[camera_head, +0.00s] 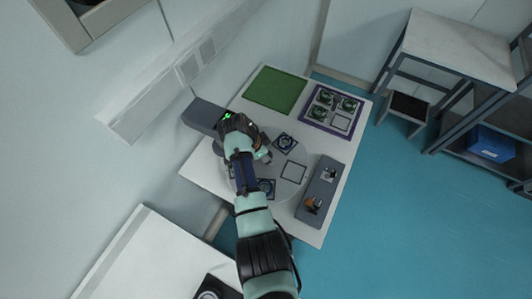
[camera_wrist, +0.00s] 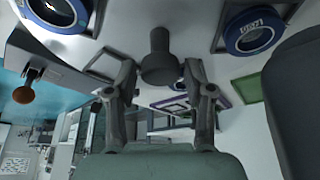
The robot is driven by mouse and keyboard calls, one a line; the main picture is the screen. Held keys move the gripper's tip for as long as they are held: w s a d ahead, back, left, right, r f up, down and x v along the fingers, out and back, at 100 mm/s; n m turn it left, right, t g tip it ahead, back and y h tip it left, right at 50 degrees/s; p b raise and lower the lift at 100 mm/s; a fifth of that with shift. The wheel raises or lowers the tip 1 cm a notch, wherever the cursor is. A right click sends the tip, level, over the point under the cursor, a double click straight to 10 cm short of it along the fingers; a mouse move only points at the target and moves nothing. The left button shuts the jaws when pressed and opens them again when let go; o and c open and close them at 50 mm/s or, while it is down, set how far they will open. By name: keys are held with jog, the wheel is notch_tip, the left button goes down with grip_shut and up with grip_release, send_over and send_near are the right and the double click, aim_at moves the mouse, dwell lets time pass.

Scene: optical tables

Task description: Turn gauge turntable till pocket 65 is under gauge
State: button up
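The turntable (camera_head: 270,163) is a pale round disc on the white table, with square dark-edged pockets. Blue-ringed pieces show in one pocket (camera_head: 285,142) and in another (camera_head: 266,187); a third pocket (camera_head: 293,172) looks empty. In the wrist view, blue-ringed pieces show at upper left (camera_wrist: 60,12) and upper right (camera_wrist: 252,32); the right one has a label I cannot read surely. A dark grey knob (camera_wrist: 159,62) stands between the spread fingers of my gripper (camera_wrist: 160,75), with gaps on both sides. In the head view my gripper (camera_head: 264,155) is over the disc. Which part is the gauge is unclear.
A dark grey box with a green display (camera_head: 203,115) stands at the table's left edge. A green mat (camera_head: 275,90) and a purple-edged tray (camera_head: 313,119) with green pieces lie at the back. A grey block (camera_head: 320,190) with an orange knob (camera_head: 313,204) lies at right.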

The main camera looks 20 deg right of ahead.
jog(key=shift+o, duration=0.3)
jog(key=shift+r, duration=0.1)
jog(key=shift+a+r, duration=0.15)
jog(key=shift+r, duration=0.2)
jog(key=v, duration=1.1)
jog(key=shift+r, duration=0.1)
